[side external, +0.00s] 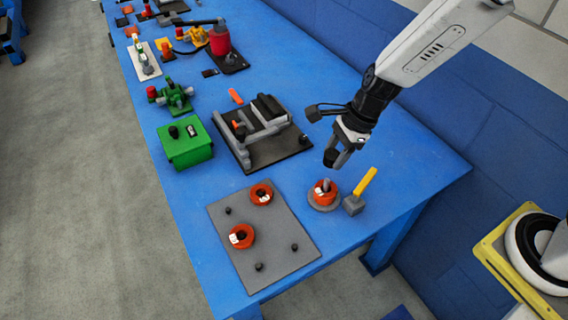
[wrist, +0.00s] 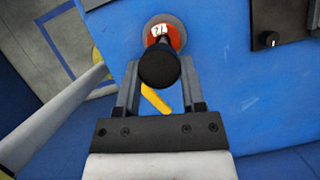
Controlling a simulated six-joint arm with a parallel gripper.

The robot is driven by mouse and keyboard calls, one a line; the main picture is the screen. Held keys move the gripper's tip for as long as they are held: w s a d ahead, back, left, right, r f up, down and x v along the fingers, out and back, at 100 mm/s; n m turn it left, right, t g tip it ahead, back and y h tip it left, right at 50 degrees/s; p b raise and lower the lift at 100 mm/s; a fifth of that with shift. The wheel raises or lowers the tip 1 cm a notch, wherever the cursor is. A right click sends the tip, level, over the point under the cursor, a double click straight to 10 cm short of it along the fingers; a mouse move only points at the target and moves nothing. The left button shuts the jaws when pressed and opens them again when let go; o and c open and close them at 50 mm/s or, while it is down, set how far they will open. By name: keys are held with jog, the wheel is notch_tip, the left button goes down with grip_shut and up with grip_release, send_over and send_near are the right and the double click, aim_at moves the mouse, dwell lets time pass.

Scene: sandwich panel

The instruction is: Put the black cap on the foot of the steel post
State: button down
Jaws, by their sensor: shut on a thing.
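My gripper (side external: 343,152) is shut on the black cap (wrist: 159,68), a round dark piece held between the fingertips. The cap also shows below the fingers in the side view (side external: 331,157). A short grey steel post (side external: 326,184) stands up in an orange-red ring (side external: 319,196) with a white label, on a round grey base (side external: 323,207). The held cap is above the post and apart from it in the side view. In the wrist view the cap hides most of the post; the ring (wrist: 175,37) shows beyond it.
A hammer with a yellow handle (side external: 365,181) stands close to the right of the base. A grey plate (side external: 271,235) at the front carries two orange rings and several black knobs. A green box (side external: 186,146) and a black fixture (side external: 275,152) lie farther back on the blue table.

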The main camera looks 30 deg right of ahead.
aim_at(328, 180)
jog(key=shift+f, duration=0.2)
jog(key=shift+f, duration=2.25)
jog(key=shift+f, duration=1.6)
dwell(1.3)
grip_release()
dwell(0.5)
jog(key=shift+w+r, duration=0.1)
jog(key=shift+r, duration=0.05)
jog(key=shift+r, duration=3.6)
